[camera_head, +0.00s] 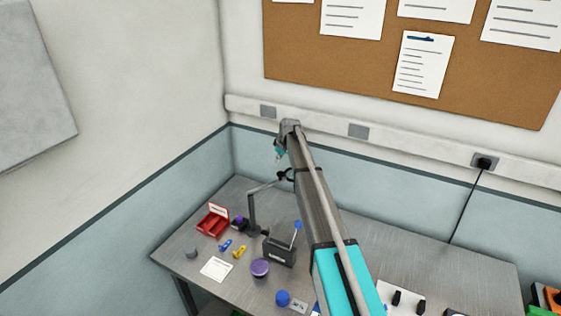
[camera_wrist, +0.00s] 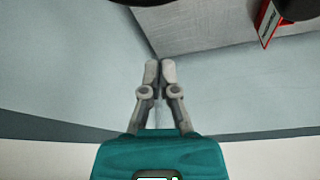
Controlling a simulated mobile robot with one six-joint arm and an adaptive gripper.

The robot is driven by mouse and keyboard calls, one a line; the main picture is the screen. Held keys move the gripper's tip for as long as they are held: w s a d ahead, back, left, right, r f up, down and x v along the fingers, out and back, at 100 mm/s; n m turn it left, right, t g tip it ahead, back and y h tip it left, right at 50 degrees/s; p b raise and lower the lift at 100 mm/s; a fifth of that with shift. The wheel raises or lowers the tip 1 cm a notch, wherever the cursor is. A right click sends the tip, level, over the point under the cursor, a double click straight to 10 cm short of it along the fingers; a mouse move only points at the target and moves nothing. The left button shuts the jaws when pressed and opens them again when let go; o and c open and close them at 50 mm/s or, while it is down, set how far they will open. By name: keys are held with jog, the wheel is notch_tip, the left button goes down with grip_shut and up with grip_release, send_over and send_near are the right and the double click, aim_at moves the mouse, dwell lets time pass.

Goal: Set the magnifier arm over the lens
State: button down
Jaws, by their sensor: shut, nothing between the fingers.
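The magnifier arm (camera_head: 252,212) is a grey jointed stand at the back of the bench, its upper link reaching right to a dark head (camera_head: 285,175). A dark piece with a purple top (camera_head: 239,223) sits left of its post; a round purple-topped piece (camera_head: 260,267) sits nearer the front. I cannot tell which is the lens. My gripper (camera_wrist: 160,70) is shut and empty, its fingertips together in the wrist view. In the head view it shows small (camera_head: 279,154), above the magnifier head near the wall corner. Dark shapes at the wrist view's top edge are cut off.
A red box (camera_head: 213,221) stands at the bench's left; it also shows in the wrist view (camera_wrist: 267,24). A dark block with a blue-tipped lever (camera_head: 280,250) stands right of the post. Blue and yellow parts, a white card (camera_head: 216,268) and a blue ball (camera_head: 283,298) lie in front.

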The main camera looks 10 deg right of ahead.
jog(key=s+d+f, duration=0.1)
jog(key=s+d+f+b, duration=0.1)
jog(key=shift+s, duration=0.3)
jog(key=shift+r, duration=0.1)
dwell(0.4)
jog(key=shift+s+d, duration=0.1)
jog(key=shift+d, duration=0.15)
